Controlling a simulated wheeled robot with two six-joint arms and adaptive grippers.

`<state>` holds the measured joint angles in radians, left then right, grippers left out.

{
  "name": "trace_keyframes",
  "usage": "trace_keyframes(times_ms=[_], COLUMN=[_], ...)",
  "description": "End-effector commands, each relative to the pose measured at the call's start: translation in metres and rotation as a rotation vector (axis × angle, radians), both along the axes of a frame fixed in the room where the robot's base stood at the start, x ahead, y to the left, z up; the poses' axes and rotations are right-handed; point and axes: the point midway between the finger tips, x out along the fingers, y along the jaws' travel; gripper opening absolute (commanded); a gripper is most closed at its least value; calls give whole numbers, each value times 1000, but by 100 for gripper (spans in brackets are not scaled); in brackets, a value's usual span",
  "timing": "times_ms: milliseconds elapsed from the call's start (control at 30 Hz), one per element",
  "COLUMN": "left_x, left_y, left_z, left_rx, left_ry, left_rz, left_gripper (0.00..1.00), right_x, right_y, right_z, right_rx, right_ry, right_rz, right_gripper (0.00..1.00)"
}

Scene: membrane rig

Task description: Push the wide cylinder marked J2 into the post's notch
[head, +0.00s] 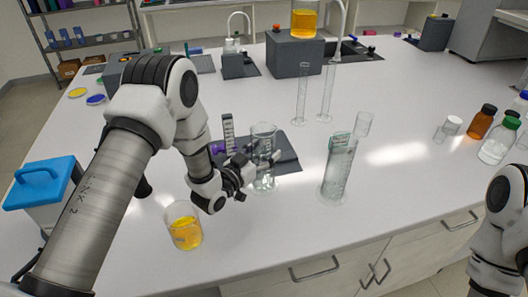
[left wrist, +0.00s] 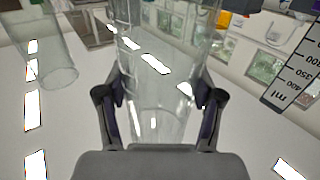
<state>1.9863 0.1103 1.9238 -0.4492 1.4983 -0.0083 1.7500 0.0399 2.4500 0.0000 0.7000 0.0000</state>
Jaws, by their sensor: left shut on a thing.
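A clear wide cylinder (head: 263,140) stands upright at the front of a dark mat; I cannot read a J2 mark on it. My left gripper (head: 258,170) is shut on this cylinder, low on its body. In the left wrist view, the cylinder (left wrist: 155,60) fills the space between the two fingers of the gripper (left wrist: 160,98). The post (head: 228,132), with a dark and white scale, stands just behind and left of the cylinder. Its scale also shows at the right of the left wrist view (left wrist: 298,68). The notch cannot be made out. My right gripper is out of view.
A tall clear cylinder (head: 336,172) stands to the right, with a smaller clear vessel (head: 363,124) beside its top. A beaker of yellow liquid (head: 184,228) stands close to my left forearm. Thin glass cylinders (head: 302,95) stand behind. The dark mat (head: 286,160) is clear at its right.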

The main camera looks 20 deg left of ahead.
Motion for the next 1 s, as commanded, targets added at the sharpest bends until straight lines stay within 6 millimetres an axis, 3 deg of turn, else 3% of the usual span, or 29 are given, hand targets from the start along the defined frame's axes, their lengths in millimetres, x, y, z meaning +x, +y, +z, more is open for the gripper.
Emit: trace_keyframes(times_ms=[1000], left_x=[47], left_y=[32], left_z=[-1], left_rx=[0], left_ry=[-1], left_rz=[0], left_gripper=[18], right_x=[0], right_y=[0], right_z=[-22], right_rx=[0], right_ry=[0], right_rz=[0], right_gripper=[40])
